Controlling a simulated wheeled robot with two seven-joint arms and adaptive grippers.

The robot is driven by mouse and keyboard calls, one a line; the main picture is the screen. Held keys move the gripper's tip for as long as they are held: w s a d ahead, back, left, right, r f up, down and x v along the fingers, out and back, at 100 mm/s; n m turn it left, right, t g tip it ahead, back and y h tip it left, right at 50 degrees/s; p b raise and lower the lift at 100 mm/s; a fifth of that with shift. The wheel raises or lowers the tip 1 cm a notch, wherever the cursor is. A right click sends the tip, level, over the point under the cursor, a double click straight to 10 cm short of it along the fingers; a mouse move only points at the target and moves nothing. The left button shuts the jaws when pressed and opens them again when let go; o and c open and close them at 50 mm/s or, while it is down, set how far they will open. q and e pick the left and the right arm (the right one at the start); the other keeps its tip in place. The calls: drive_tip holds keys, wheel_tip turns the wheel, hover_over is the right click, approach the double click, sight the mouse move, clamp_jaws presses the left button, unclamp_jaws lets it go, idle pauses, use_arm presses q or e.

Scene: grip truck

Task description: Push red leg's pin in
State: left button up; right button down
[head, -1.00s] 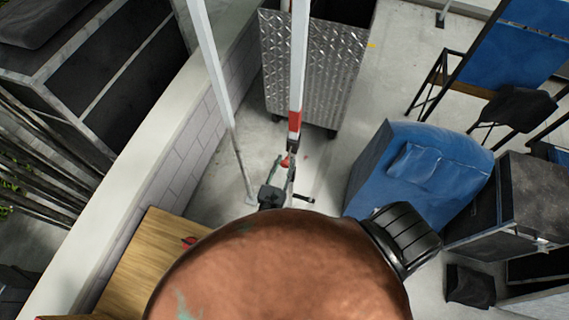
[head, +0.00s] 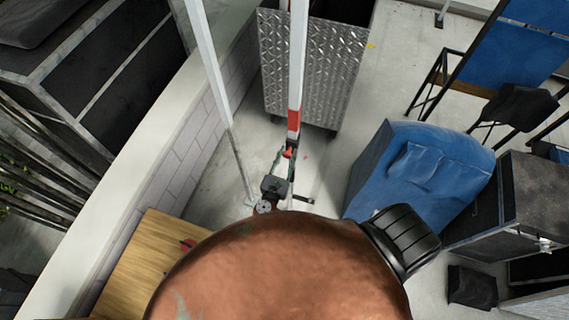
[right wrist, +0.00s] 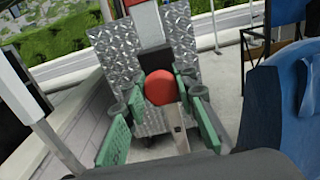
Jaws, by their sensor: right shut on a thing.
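The red leg is a white pole with a red band (head: 294,121) near its lower end, standing upright in the head view. Its pin has a round red knob (head: 289,153) just below the band. The red knob (right wrist: 160,87) is large in the middle of the right wrist view. My right gripper (head: 284,164) is at the knob, with its green fingers (right wrist: 162,92) on either side of it, shut on it. Exact finger contact is partly hidden. The pin's shaft and hole are hidden. My left gripper is not in view.
A diamond-plate metal cart (head: 330,70) stands behind the leg. Another white pole (head: 205,50) rises left of it, near a low wall (head: 150,130). A blue-covered object (head: 410,175) is to the right. A wooden table (head: 140,265) is at lower left.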

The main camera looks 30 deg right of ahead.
drive_tip(key=shift+w+d, duration=0.2)
drive_tip(key=shift+d, duration=0.05)
drive_tip(key=shift+r, duration=0.1)
drive_tip(key=c, duration=1.9)
unclamp_jaws()
drive_tip(key=shift+d, duration=0.1)
drive_tip(key=shift+c, duration=0.2)
drive_tip(key=o, duration=0.4)
drive_tip(key=shift+w, duration=0.1)
drive_tip(key=shift+c, duration=0.2)
drive_tip(key=shift+s, duration=0.2)
drive_tip(key=v, duration=0.7)
drive_tip(key=shift+a, duration=0.2)
